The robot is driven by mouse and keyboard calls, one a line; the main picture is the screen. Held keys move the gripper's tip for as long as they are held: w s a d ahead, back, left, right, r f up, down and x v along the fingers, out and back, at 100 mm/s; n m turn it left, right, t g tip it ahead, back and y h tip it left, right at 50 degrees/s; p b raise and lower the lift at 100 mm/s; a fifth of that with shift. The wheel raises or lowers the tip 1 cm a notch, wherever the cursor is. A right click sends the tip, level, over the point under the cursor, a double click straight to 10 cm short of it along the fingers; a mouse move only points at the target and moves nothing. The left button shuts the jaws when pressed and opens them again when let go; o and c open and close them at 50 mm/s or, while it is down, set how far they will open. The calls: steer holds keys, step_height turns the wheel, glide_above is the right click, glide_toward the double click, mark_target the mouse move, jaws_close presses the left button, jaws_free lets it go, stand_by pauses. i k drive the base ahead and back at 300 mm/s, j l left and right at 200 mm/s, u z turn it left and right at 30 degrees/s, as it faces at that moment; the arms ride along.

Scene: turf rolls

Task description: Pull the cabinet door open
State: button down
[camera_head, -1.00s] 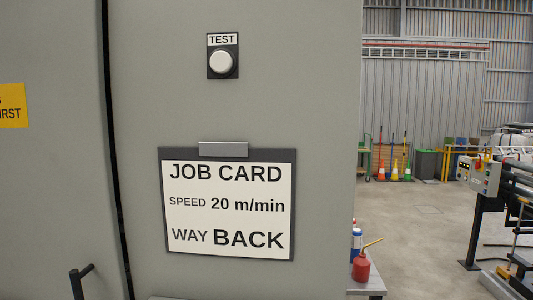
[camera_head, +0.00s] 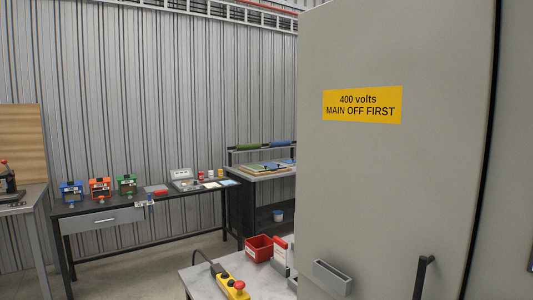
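The grey cabinet door (camera_head: 400,180) fills the right of the head view. It carries a yellow label (camera_head: 362,104) reading "400 volts MAIN OFF FIRST". A black handle (camera_head: 423,278) stands out from the door at the bottom right, its lower end cut off by the frame edge. A dark vertical gap (camera_head: 484,150) runs along the door's right edge, beside another grey panel (camera_head: 515,150). The door looks shut or nearly so; I cannot tell which. My gripper is not in view.
A grey table (camera_head: 205,282) left of the door bears a red bin (camera_head: 259,248) and a yellow pendant with a red button (camera_head: 233,287). A small grey holder (camera_head: 332,276) is on the door's lower part. A workbench (camera_head: 150,205) stands along the back wall.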

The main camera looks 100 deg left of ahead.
mark_target(394, 95)
steer(key=u, duration=2.95)
steer(key=i+u, duration=0.25)
steer(key=k+l, duration=0.05)
